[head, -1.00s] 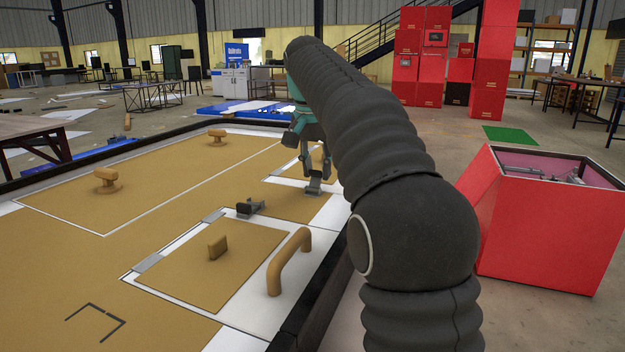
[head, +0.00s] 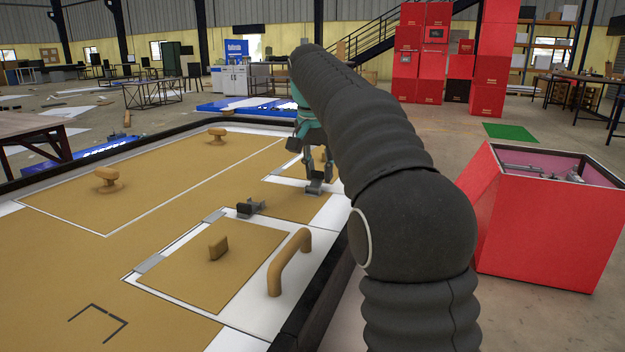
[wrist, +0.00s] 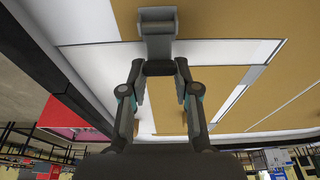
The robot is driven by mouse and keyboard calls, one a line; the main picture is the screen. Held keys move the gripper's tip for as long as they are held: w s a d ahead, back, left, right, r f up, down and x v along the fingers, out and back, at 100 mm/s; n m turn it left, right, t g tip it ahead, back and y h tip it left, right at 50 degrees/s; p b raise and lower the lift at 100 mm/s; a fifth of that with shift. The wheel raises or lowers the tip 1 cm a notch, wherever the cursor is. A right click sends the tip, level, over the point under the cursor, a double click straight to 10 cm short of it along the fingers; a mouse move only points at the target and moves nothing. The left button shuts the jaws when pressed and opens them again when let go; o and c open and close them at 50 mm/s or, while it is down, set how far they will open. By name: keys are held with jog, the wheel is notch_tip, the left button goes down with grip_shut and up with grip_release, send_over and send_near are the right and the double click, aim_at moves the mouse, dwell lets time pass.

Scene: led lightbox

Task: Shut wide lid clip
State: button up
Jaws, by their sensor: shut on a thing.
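A grey lid clip (wrist: 157,22) lies at the edge of a tan panel in the wrist view. It also shows in the head view (head: 315,188), at the far right part of the box top. My gripper (wrist: 160,68) is shut on a dark part at the near end of this clip, between its two fingertips. In the head view my gripper (head: 318,172) points down at the clip and my arm hides part of the panel behind it. A second grey clip (head: 250,208) stands nearer, at the corner of a tan lid (head: 205,275), apart from my gripper.
A wooden arched handle (head: 289,262) and a small wooden knob (head: 219,248) stand nearby. Two more wooden knobs (head: 107,181) (head: 217,136) stand farther left. A dark raised rim (head: 318,305) borders the box top. A red box (head: 540,225) stands on the floor to the right.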

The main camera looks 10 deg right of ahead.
jog(key=shift+w+f, duration=0.1)
jog(key=shift+f, duration=0.1)
jog(key=shift+w+d+f, duration=0.2)
jog(key=shift+f, duration=0.2)
jog(key=shift+w+d+f, duration=0.1)
jog(key=shift+w+f, duration=0.05)
jog(key=shift+f, duration=0.45)
dwell(0.4)
jog(key=o, duration=1)
jog(key=shift+w+f, duration=0.1)
